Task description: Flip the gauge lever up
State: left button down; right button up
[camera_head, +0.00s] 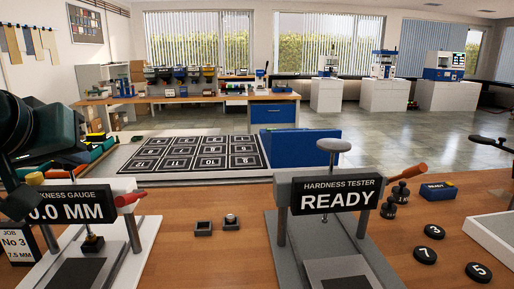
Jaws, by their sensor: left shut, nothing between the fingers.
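The thickness gauge (75,206) stands at the left of the wooden bench, its display reading 0.0 MM and partly hidden at the left. Its red lever (131,198) sticks out from the right side of the frame, close to level. My left gripper (17,204) is at the left edge, in front of the gauge's left part, shut and empty. It is well apart from the red lever. My right gripper is not in view.
The hardness tester (335,195), reading READY, has an orange lever (408,172). Two small dark trays (204,228) lie between the machines. A job card (16,245) stands at the left. Bench between the machines is mostly clear.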

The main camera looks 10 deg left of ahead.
aim_at(133, 197)
jog(key=k+l, duration=0.15)
jog(key=k, duration=0.35)
jog(key=k+l, duration=0.15)
jog(key=k, duration=0.35)
jog(key=k+l, duration=0.1)
jog(key=k, duration=0.35)
